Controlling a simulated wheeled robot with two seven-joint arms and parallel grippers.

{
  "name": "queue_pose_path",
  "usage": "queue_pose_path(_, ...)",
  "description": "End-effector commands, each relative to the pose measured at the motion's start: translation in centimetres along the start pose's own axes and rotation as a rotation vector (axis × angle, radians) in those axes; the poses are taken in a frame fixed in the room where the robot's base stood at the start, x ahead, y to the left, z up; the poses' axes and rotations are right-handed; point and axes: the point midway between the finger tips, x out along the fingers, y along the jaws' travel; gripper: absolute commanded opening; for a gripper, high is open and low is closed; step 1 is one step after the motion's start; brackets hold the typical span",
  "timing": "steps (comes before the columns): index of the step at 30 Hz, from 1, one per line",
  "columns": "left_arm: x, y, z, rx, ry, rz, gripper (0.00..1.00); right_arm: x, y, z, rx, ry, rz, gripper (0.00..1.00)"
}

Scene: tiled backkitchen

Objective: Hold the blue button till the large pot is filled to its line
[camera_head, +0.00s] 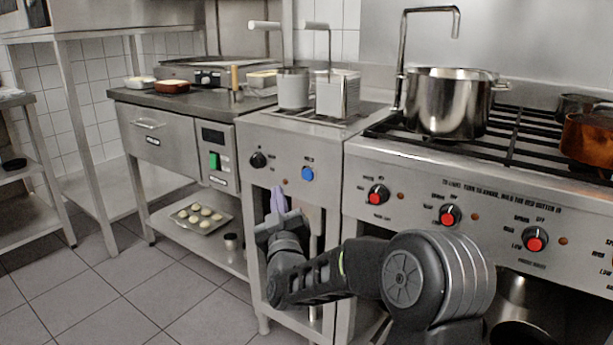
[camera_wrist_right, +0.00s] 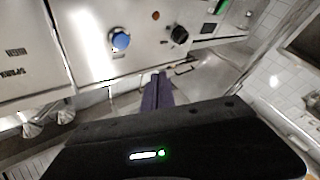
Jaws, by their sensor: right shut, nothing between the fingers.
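The blue button (camera_head: 307,173) is on the front panel of the fryer unit, right of a black knob. It also shows in the right wrist view (camera_wrist_right: 120,40). The large steel pot (camera_head: 448,106) stands on the stove's back left, beside a tall bent spout (camera_head: 456,22) whose end hangs above it. The pot's inside and its line are hidden, and no water stream shows. My right gripper (camera_head: 278,201) is shut and empty, below and left of the button in the head view and apart from it. Its fingers (camera_wrist_right: 157,92) show in the wrist view. My left gripper is out of view.
Fryer baskets (camera_head: 337,95) sit above the button panel. The stove front (camera_head: 480,205) has several red-centred knobs. A copper pot (camera_head: 588,137) stands at the right. A left counter (camera_head: 190,98) has a tray of dough (camera_head: 202,217) on its lower shelf. The floor at lower left is clear.

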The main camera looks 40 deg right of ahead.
Motion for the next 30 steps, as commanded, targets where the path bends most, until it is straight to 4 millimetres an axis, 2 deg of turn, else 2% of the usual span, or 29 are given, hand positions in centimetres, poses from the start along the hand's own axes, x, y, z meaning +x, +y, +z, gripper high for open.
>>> queue_pose_path(15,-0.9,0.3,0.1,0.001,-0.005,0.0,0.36,4.0,3.0,2.9,-0.002,-0.002,0.001,0.0)
queue_pose_path(21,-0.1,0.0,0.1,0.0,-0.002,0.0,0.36,5.3,3.8,4.1,-0.001,-0.002,0.0,0.0)
queue_pose_path(30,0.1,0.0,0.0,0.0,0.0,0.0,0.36,5.9,4.3,4.4,0.0,-0.002,-0.001,0.0)
